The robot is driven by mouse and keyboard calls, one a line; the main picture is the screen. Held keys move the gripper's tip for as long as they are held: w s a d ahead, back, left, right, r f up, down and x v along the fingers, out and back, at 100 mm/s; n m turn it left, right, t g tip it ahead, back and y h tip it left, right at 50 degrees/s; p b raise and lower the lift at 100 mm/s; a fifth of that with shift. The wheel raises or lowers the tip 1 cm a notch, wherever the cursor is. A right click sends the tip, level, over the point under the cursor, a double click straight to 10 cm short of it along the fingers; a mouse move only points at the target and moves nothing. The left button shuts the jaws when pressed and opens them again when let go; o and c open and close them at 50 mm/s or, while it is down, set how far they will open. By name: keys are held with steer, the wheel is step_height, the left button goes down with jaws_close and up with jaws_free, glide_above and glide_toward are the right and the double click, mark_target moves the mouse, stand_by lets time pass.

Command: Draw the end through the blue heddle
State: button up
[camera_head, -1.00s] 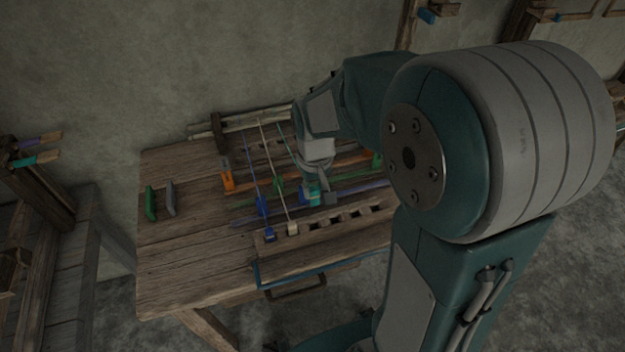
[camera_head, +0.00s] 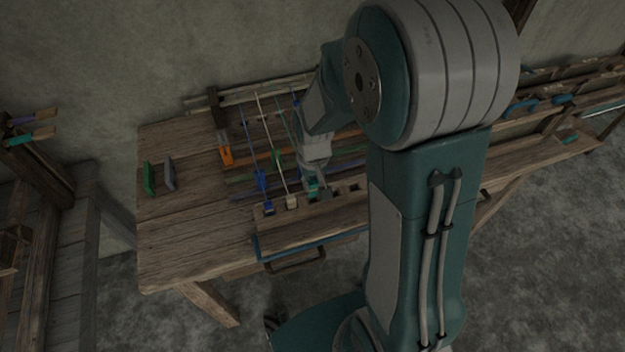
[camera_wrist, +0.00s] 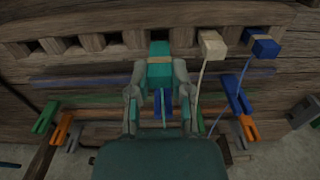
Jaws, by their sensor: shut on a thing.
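My gripper (camera_wrist: 160,75) is shut on a teal block (camera_wrist: 159,52), the end of a teal thread. In the head view my gripper (camera_head: 317,190) is low over the slotted front rail (camera_head: 275,228). In the wrist view the block is by the rail's slots, and its thread runs back between my fingers. A blue heddle (camera_wrist: 163,106) shows behind the thread, partly hidden by my fingers; I cannot tell whether the thread lies in it. Another blue heddle (camera_wrist: 237,96) is to the right, along the blue thread.
A cream block (camera_wrist: 212,44) and a blue block (camera_wrist: 265,47) sit on the rail right of the teal block. Orange heddles (camera_wrist: 62,129) and green heddles (camera_wrist: 45,118) stand nearby. A green holder (camera_head: 149,178) and a grey holder (camera_head: 169,174) stand on the table's left, with bare wood around.

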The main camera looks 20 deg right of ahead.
mark_target(313, 196)
steer(key=shift+f, duration=1.65)
steer(key=o, duration=0.8)
steer(key=shift+r, duration=0.1)
step_height(313, 196, up, 12)
steer(key=shift+f, duration=0.15)
